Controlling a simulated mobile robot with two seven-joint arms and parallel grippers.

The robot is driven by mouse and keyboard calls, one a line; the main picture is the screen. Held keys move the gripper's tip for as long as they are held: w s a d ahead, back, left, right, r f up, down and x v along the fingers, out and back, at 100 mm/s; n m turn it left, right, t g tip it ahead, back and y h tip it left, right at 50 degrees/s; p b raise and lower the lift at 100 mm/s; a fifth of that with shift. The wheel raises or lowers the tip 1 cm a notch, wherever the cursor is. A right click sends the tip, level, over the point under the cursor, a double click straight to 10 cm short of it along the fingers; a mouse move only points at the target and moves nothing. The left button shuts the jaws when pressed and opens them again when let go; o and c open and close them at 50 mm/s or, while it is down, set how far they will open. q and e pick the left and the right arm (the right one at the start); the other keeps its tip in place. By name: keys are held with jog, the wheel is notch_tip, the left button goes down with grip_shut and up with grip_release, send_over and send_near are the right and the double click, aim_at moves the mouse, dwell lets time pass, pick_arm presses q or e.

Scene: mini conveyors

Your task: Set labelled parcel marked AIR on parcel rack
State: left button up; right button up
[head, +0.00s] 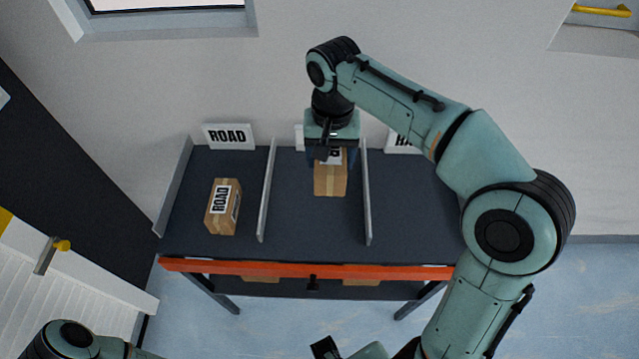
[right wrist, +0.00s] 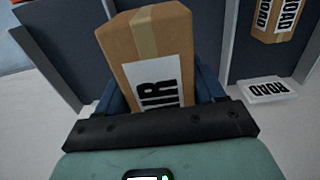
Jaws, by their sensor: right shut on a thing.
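The brown parcel (head: 330,184) with a white label is in the middle compartment of the dark parcel rack (head: 405,205). In the right wrist view, the parcel (right wrist: 148,45) shows its label reading AIR. My right gripper (head: 330,158) is above the parcel's far end, with its blue fingers shut on the parcel's two sides. Whether the parcel's underside touches the rack is hidden. The sign behind the middle compartment is mostly hidden by my gripper. Part of my left arm shows at the lower left; its gripper is not in view.
A ROAD parcel (head: 222,207) stands in the left compartment, before a ROAD sign (head: 228,136). Two upright dividers (head: 266,192) (head: 367,195) flank the middle compartment. The right compartment looks empty; its sign (head: 400,142) is partly hidden. An orange beam (head: 300,269) runs along the front.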

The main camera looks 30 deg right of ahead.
jog(key=shift+f, duration=0.4)
pick_arm(q)
jog(key=shift+s+f+b, duration=0.35)
jog(key=shift+f+b, duration=0.45)
jog(key=shift+f, duration=0.1)
jog(key=shift+s+f+b, duration=0.3)
jog(key=shift+f+b, duration=0.5)
jog(key=shift+f, duration=0.05)
pick_arm(e)
jog(key=shift+f, duration=9.5)
jog(key=shift+f, duration=0.15)
jog(key=o, duration=1.3)
jog(key=shift+s, duration=0.1)
pick_arm(q)
jog(key=shift+f, duration=0.1)
